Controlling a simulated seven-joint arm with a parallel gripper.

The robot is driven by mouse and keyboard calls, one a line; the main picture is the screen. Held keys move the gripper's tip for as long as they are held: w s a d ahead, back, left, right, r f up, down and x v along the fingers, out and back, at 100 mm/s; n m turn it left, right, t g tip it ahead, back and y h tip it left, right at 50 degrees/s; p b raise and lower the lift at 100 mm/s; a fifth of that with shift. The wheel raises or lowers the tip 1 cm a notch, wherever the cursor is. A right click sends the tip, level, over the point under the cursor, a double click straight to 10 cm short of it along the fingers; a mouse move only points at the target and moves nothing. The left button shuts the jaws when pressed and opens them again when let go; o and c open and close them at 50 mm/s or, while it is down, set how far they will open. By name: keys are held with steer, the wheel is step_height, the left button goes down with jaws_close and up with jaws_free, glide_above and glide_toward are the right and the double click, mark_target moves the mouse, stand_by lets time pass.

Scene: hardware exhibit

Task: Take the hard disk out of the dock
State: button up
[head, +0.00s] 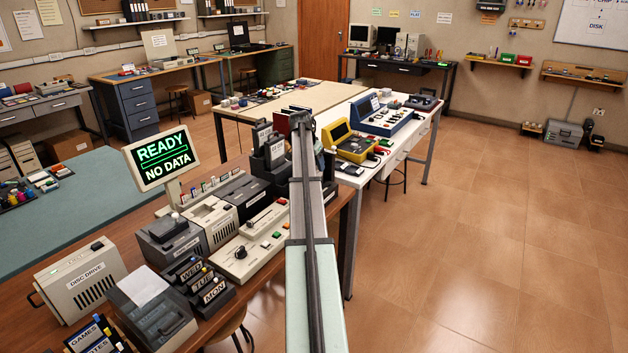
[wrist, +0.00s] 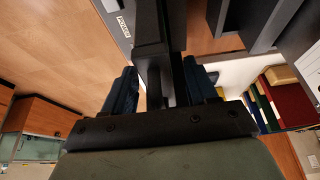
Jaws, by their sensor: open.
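In the head view a black dock (head: 262,168) stands on the brown bench, just left of my arm, with dark upright drives (head: 262,137) in its top. I cannot tell which of them is the hard disk. My gripper is at the far end of my arm in the head view, beside the dock, and its fingers are not clear there. In the wrist view my gripper (wrist: 163,88) is open, with a dark blue finger on each side. A black upright piece lies between the fingers in the picture; I cannot tell what it is or whether they touch it.
A display reading READY, NO DATA (head: 161,158) stands left of the dock. A cream control box (head: 246,247), a disc drive (head: 80,284) and day-labelled cartridges (head: 200,280) crowd the bench. A yellow device (head: 352,143) sits on the white table right. The floor (head: 480,240) is clear.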

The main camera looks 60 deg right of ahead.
steer(key=shift+c, duration=0.2)
jaws_close()
stand_by(0.4)
stand_by(0.8)
